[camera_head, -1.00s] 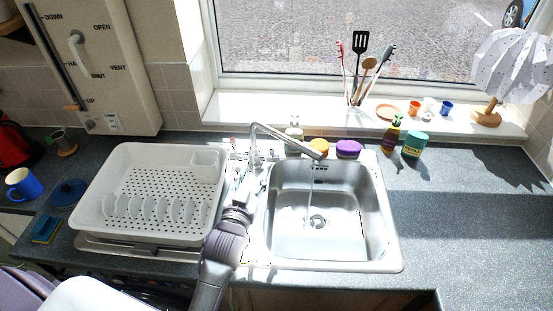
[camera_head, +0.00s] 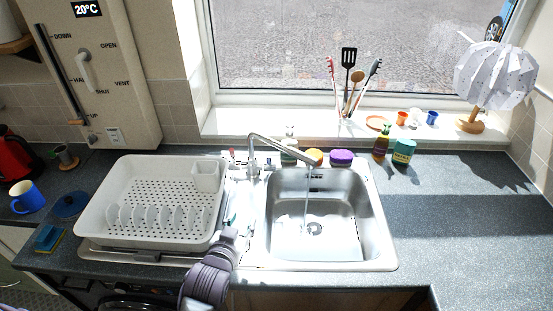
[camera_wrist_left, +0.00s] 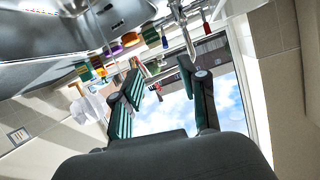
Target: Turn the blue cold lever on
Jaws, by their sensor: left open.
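The chrome tap (camera_head: 254,152) stands at the back of the sink, and a thin stream of water falls from its spout into the bowl. A red-marked lever (camera_head: 231,155) is on its left. The blue cold lever (camera_head: 268,163) is on its right, small in this view. In the left wrist view the blue lever (camera_wrist_left: 164,41) and red lever (camera_wrist_left: 206,27) show beyond the fingers. My left gripper (camera_head: 232,217) is over the strip between rack and sink, in front of the tap and apart from it. Its green-padded fingers (camera_wrist_left: 160,80) are open and empty. My right gripper is out of view.
A white dish rack (camera_head: 150,205) stands left of the sink (camera_head: 318,220). An orange pot (camera_head: 315,156), a purple pot (camera_head: 341,157) and bottles (camera_head: 381,146) stand behind the sink. The counter at right (camera_head: 460,220) is clear.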

